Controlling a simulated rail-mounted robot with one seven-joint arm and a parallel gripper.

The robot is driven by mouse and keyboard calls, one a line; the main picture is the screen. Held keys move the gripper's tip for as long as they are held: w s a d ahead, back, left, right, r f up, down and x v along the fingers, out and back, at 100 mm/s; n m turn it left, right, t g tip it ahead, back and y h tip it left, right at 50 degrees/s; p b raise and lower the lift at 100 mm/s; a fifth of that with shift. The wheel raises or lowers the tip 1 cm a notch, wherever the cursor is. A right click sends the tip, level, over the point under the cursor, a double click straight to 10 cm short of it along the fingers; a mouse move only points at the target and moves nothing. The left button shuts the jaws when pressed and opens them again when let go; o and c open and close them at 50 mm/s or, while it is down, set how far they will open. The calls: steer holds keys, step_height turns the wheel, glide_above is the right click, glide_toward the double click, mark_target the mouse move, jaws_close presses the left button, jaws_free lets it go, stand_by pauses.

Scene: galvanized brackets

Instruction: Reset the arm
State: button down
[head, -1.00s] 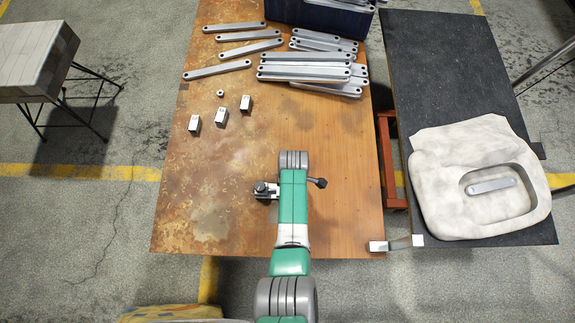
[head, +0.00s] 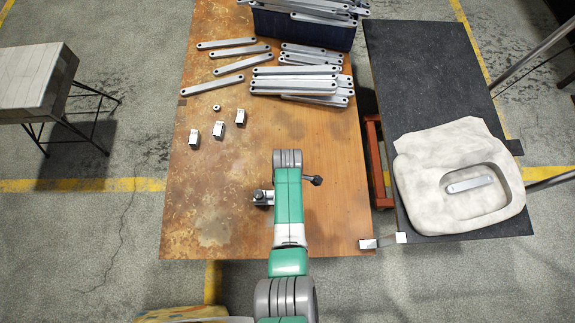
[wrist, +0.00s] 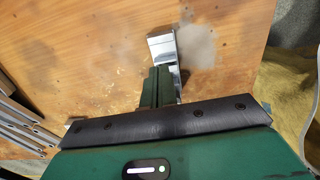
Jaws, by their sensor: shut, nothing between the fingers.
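My gripper (wrist: 163,48) shows in the wrist view with its green and silver fingers together and nothing between them. It is over the worn wooden table (head: 330,225). In the head view my green and grey arm reaches up the picture over the table's near half and hides most of the gripper. Galvanized brackets (head: 300,78) lie in a pile at the table's far side, beyond the arm. Several looser ones (head: 230,53) lie left of the pile. One bracket (head: 469,184) lies in the hollow of a pale, stone-like tray (head: 425,205).
A dark blue crate (head: 290,32) heaped with brackets stands at the table's far edge. Three small white boxes (head: 218,130) and a ring (head: 216,107) lie at left. The table's near left is clear.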

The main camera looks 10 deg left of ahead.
steer(key=shift+r, duration=0.25)
